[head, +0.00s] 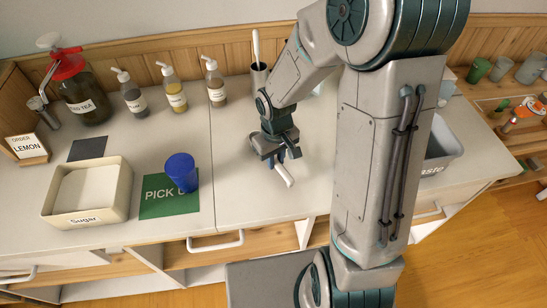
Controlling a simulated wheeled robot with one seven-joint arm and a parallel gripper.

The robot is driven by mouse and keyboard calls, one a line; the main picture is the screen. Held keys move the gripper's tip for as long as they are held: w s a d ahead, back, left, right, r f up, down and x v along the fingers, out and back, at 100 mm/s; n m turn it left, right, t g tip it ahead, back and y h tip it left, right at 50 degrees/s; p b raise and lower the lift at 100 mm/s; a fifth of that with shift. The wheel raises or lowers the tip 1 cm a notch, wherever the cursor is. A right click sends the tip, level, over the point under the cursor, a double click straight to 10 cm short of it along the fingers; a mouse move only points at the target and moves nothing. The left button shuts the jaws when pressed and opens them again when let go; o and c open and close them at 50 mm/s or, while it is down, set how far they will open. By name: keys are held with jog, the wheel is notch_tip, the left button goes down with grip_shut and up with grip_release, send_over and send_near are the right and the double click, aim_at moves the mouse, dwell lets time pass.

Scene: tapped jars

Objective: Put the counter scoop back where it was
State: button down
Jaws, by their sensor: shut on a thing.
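My gripper (280,157) is over the right part of the counter, pointing down, and shut on a pale, rod-like thing that looks like the counter scoop (285,176). Its pale end sticks out below the jaws toward the front right. The rest of it is hidden by the jaws, and I cannot tell whether it touches the counter. A grey holder (259,78) with a white-handled utensil (256,44) in it stands at the back of the counter, behind my gripper.
A cream sugar bin (53,205), a blue cup (181,175) on a green pick-up mat (155,209), a dark tapped jar (83,103) and several pump bottles (173,91) stand left. A grey waste bin (440,155) is right, partly behind my arm. The counter front (245,200) is clear.

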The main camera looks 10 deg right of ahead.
aim_at(276, 160)
jog(key=shift+f+b, duration=0.55)
jog(key=shift+f, duration=0.15)
jog(key=c, duration=1.2)
grip_release()
jog(key=shift+r, duration=0.1)
jog(key=shift+c, duration=0.2)
jog(key=shift+r, duration=0.1)
notch_tip(276, 160, up, 14)
jog(key=shift+f, duration=0.2)
